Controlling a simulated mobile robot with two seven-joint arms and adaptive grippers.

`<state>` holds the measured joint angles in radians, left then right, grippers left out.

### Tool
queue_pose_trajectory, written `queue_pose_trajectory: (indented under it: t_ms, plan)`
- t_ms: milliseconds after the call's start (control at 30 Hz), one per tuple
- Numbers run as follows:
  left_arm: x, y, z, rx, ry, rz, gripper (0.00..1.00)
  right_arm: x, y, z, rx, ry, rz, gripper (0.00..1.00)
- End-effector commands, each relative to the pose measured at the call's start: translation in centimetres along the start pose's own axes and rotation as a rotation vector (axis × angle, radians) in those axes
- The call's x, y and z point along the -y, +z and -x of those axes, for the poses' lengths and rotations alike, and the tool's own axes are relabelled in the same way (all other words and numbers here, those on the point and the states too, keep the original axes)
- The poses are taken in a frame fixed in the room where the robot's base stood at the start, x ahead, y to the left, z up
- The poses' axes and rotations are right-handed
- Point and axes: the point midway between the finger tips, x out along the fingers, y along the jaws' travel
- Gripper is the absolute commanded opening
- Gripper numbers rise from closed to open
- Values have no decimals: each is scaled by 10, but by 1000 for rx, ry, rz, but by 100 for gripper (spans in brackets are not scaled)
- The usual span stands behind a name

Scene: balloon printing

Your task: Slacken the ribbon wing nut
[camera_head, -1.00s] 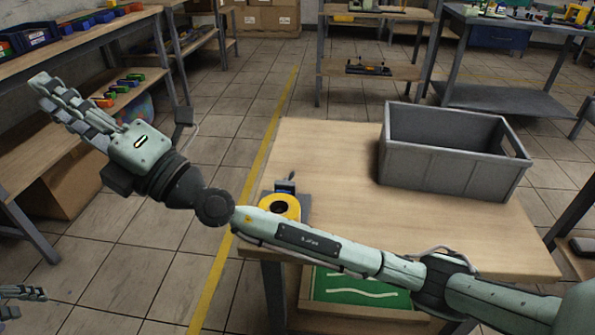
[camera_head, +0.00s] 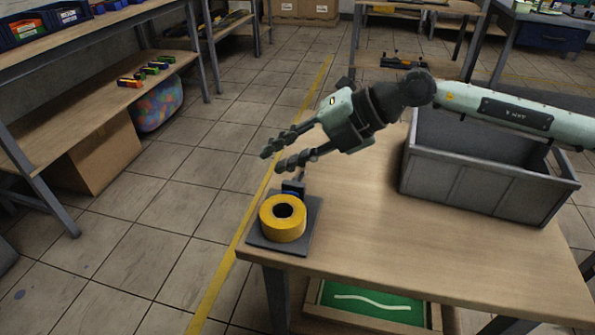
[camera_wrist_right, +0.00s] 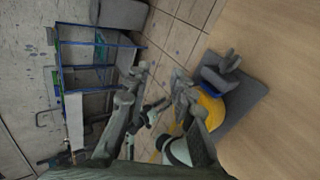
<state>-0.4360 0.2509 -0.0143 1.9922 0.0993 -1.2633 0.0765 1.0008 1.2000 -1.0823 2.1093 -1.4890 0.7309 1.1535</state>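A yellow ribbon roll (camera_head: 283,219) lies on a dark grey base plate (camera_head: 312,222) at the near left corner of the wooden table. Just behind the roll stands a small dark blue-grey holder (camera_head: 293,188) with a thin grey part at its top. In the right wrist view a grey wing-shaped knob (camera_wrist_right: 229,62) shows beside the yellow roll (camera_wrist_right: 213,108); it appears to be the wing nut. My right gripper (camera_head: 277,158) hangs above and behind the holder, its two fingers apart and empty, not touching it. My left gripper is out of view.
A grey open crate (camera_head: 480,182) stands on the right part of the table (camera_head: 420,262). A shelf (camera_head: 110,125) with small coloured blocks is at the left. A green board (camera_head: 370,303) lies below the table. The table's middle is clear.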

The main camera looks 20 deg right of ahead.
Motion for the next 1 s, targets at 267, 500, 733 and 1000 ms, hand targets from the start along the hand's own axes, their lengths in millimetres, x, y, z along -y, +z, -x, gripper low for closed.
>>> queue_pose_trajectory:
  t_ms: [267, 500, 733, 1000]
  plan:
    - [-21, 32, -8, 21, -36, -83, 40, 66, 18, 55, 69, -220, -142, 24]
    - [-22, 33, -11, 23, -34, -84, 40, 75, 20, 22, 68, -224, -145, 24]
    - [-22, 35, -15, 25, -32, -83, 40, 82, 22, -8, 69, -222, -145, 24]
    - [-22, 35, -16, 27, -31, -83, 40, 84, 22, -17, 71, -222, -143, 24]
